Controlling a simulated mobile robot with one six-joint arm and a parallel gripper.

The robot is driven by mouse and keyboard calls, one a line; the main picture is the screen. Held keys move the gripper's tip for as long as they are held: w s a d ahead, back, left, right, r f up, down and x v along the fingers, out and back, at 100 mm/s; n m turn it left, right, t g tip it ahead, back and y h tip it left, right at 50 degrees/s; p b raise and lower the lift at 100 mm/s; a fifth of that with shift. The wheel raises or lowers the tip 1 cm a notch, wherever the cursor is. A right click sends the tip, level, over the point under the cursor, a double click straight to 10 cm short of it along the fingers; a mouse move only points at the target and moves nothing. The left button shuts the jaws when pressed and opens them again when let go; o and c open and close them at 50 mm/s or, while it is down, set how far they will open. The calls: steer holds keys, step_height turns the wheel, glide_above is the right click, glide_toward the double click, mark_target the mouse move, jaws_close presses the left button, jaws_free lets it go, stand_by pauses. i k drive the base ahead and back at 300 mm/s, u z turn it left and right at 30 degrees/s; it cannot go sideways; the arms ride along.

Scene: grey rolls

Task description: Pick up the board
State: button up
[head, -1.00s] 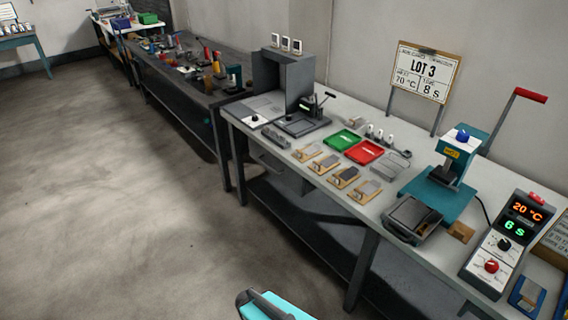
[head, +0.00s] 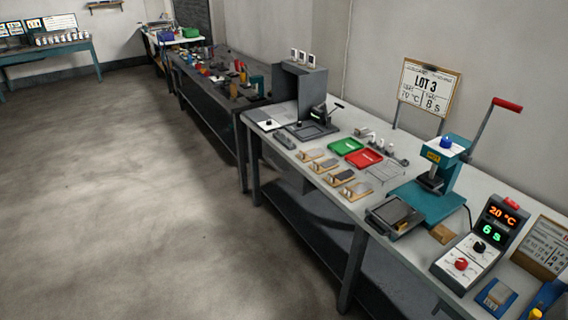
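Several small wooden boards with grey pieces on top lie in a row along the front of the light workbench (head: 290,168). The nearest board (head: 356,190) is beside the grey tray, and the farthest board (head: 309,155) is close to the green tray. I cannot tell from the picture which one is the task's board. A framed sign board reading LOT 3 (head: 428,88) also stands at the back of the bench. My gripper is not in view.
A green tray (head: 355,144) and red tray (head: 364,158) lie behind the boards. A grey tray (head: 394,219), a teal press (head: 440,180) with a red-tipped lever and a control box (head: 478,248) reading 20 °C and 6 S are nearer. Open floor (head: 130,220) lies left.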

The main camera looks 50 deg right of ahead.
mark_target(311, 154)
steer(key=z, duration=0.05)
steer(key=k, duration=0.1)
steer(key=u, duration=0.3)
steer(key=i, duration=2.35)
steer(key=z, duration=0.6)
steer(key=i, duration=0.65)
steer(key=z, duration=1.05)
steer(key=i, duration=0.85)
steer(key=z, duration=0.45)
